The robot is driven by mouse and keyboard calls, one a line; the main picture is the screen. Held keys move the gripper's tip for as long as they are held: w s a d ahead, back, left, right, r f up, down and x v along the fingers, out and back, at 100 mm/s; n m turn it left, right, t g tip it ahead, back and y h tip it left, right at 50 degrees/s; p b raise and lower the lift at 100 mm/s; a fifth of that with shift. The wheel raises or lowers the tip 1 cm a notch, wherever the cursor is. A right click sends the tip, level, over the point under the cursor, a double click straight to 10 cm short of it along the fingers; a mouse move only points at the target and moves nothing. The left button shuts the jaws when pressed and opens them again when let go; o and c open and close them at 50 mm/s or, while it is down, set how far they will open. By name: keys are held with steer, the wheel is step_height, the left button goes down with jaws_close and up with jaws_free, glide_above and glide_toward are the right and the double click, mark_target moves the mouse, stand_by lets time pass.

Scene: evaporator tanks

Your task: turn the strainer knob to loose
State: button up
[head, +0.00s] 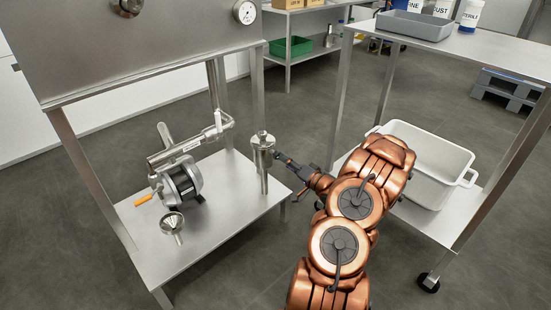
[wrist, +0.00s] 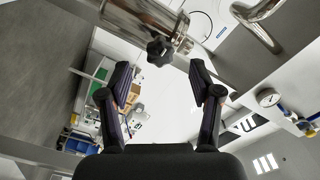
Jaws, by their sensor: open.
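The strainer (head: 263,152) is a steel upright cylinder at the right end of the pipework on the low steel shelf. In the wrist view the strainer body (wrist: 140,18) crosses the top. My gripper (wrist: 161,76) is open, with one finger on each side of the knob's line. The knob appears just beyond the fingertips; I see no contact. In the head view my gripper (head: 284,159) is close to the strainer's right side, and the knob is hard to make out there.
A pump (head: 180,183), an orange-handled tool (head: 143,200) and a steel funnel (head: 173,223) are on the low shelf (head: 225,220). The tank (head: 150,45) hangs above. A cart with a white tub (head: 425,165) stands close to my arm's right.

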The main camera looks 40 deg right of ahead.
mark_target(277, 155)
steer(key=shift+w+d+b, duration=0.1)
steer(key=shift+w+b, duration=0.65)
steer(key=shift+w, duration=2.2)
steer(key=c, duration=1)
steer(key=shift+a, duration=0.2)
steer(key=shift+c, duration=0.7)
steer(key=shift+d, duration=0.15)
steer(key=shift+r, duration=0.1)
